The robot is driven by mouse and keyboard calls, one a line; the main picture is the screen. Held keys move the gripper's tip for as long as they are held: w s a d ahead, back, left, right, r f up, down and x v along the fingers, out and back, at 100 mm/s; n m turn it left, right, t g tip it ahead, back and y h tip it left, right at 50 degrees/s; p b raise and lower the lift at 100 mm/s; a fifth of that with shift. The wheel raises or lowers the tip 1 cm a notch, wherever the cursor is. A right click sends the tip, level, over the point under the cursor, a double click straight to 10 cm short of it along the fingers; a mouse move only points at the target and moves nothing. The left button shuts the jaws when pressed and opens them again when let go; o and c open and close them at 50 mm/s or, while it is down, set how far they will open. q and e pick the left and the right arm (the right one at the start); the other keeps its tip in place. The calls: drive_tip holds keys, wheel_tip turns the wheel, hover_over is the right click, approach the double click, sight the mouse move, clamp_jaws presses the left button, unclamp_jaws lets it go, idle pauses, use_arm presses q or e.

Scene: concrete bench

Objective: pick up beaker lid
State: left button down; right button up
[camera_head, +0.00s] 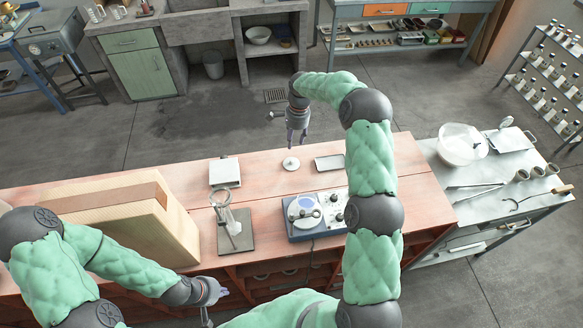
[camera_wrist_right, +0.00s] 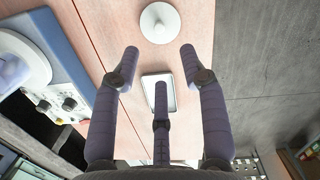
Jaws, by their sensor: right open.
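The beaker lid, a small white disc with a knob (camera_head: 290,164), lies flat on the reddish bench in the head view. It also shows near the top of the right wrist view (camera_wrist_right: 160,23). My right gripper (camera_head: 297,139) hangs above the bench, close to the lid and apart from it. In the right wrist view its fingers (camera_wrist_right: 159,58) are spread and empty, with the lid beyond their tips. My left gripper (camera_head: 217,298) is low at the left, partly cut off by the frame's bottom; its opening is unclear.
A shallow metal tray (camera_head: 330,163) lies right of the lid. A blue-and-white device (camera_head: 335,207) with a glass vessel on top stands nearer, beside a glassware stand (camera_head: 236,242). A white-topped scale (camera_head: 225,172) and large wooden box (camera_head: 150,222) are left. Bench around the lid is clear.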

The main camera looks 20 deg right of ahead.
sight(291, 160)
drive_tip(key=f, duration=0.7)
drive_tip(key=a+f, duration=0.1)
drive_tip(key=f, duration=0.2)
drive_tip(key=shift+s+f, duration=0.2)
drive_tip(key=shift+f, duration=0.2)
drive_tip(key=c, duration=0.9)
